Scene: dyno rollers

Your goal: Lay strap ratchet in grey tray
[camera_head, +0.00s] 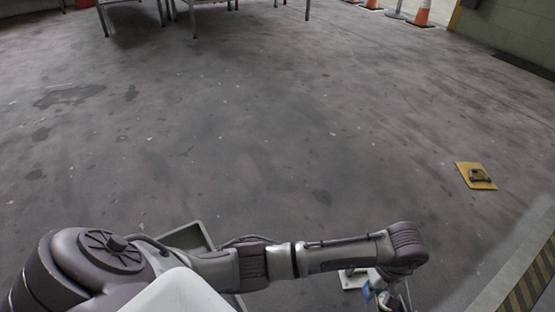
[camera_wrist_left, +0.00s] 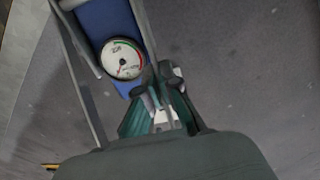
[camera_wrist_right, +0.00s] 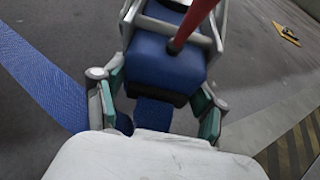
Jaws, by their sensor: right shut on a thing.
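The grey tray (camera_head: 207,238) shows at the lower left of the head view, mostly hidden behind my left arm. My left gripper (camera_head: 388,298) points down at the bottom edge; in the left wrist view its fingers (camera_wrist_left: 160,85) lie close together, but I cannot tell if they meet. Ahead is a round gauge (camera_wrist_left: 124,59) on a blue body between silver rails. In the right wrist view my right gripper (camera_wrist_right: 157,100) is shut with its teal pads on either side of a blue thing (camera_wrist_right: 165,65) in a silver frame. I cannot tell whether this is the strap ratchet.
A blue woven band (camera_wrist_right: 40,80) lies on the floor. A red rod (camera_wrist_right: 193,22) rises above the blue thing. A yellow plate (camera_head: 475,181) lies at right, near a striped edge (camera_head: 535,278). Table legs and cones (camera_head: 422,14) stand far back. The middle floor is clear.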

